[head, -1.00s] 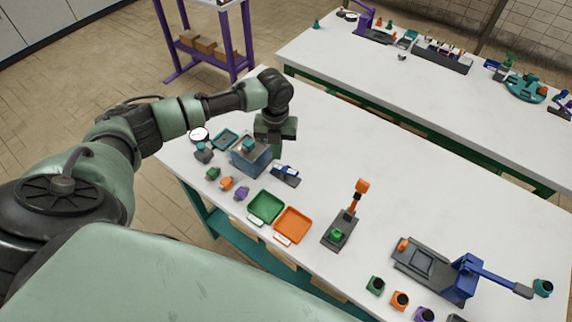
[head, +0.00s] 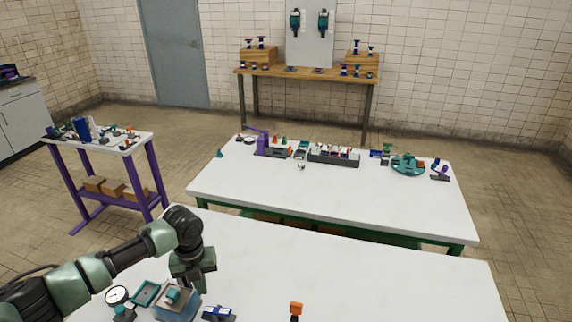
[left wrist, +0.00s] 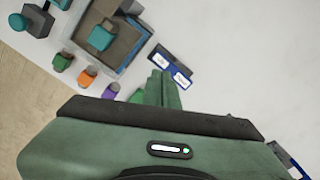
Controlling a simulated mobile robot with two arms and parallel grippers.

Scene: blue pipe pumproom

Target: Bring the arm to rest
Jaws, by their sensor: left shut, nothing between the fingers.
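My left arm comes in from the left in the head view, bent at the wrist, with the left gripper (head: 192,284) pointing down over the near white table (head: 400,290). In the left wrist view the narrow green fingers of the left gripper (left wrist: 165,88) are together, with nothing between them. A small blue-and-black labelled stand (head: 219,314) is close by. My right gripper is not in view.
A round gauge (head: 116,295) and a teal tray (head: 146,293) lie left of the box. Small green, orange (left wrist: 88,77) and purple pieces line its near side. A second white table (head: 330,195) with several devices stands beyond. A purple-legged cart (head: 110,148) is at left.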

